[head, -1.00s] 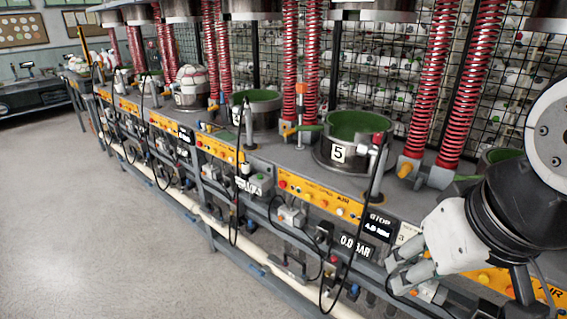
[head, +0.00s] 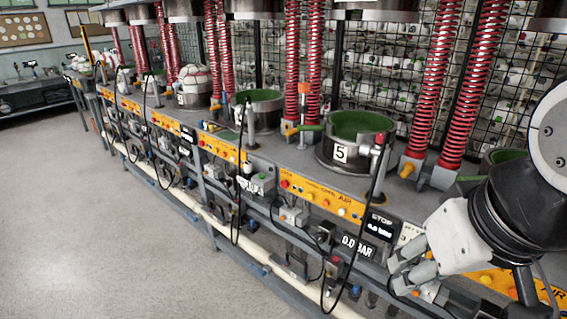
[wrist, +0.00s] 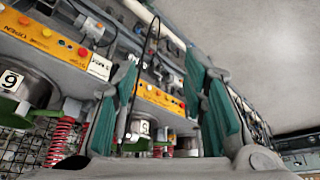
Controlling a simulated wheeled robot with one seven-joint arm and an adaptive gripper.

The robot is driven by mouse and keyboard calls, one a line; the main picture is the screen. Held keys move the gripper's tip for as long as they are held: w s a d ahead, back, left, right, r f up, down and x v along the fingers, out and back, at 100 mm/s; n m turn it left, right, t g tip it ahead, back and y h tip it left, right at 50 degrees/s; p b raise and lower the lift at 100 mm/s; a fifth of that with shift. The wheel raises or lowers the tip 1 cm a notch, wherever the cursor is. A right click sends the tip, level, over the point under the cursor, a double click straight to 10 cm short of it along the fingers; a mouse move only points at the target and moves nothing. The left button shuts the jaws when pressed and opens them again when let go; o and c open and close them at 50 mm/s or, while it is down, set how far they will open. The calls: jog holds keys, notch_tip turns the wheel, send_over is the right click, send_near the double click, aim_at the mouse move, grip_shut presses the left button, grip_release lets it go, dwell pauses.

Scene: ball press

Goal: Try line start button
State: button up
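The press line carries yellow button panels along its front. The nearest full panel (head: 322,196), below press 5 (head: 341,153), has red, orange and pale buttons and the word AIR. Another panel (head: 497,281) is partly hidden by my arm at lower right. I cannot tell which button is the line start button. My gripper (head: 405,272) is at the lower right in front of the line, touching no button that I can see. In the wrist view my gripper (wrist: 168,95) shows its teal-padded fingers apart and nothing between them. Panels with buttons (wrist: 42,32) show at upper left there.
Black cables hang before the panels. Red springs (head: 431,90) stand behind. The grey floor (head: 90,230) at left is clear. A workbench (head: 37,92) stands at far left.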

grip_shut()
dwell(1.1)
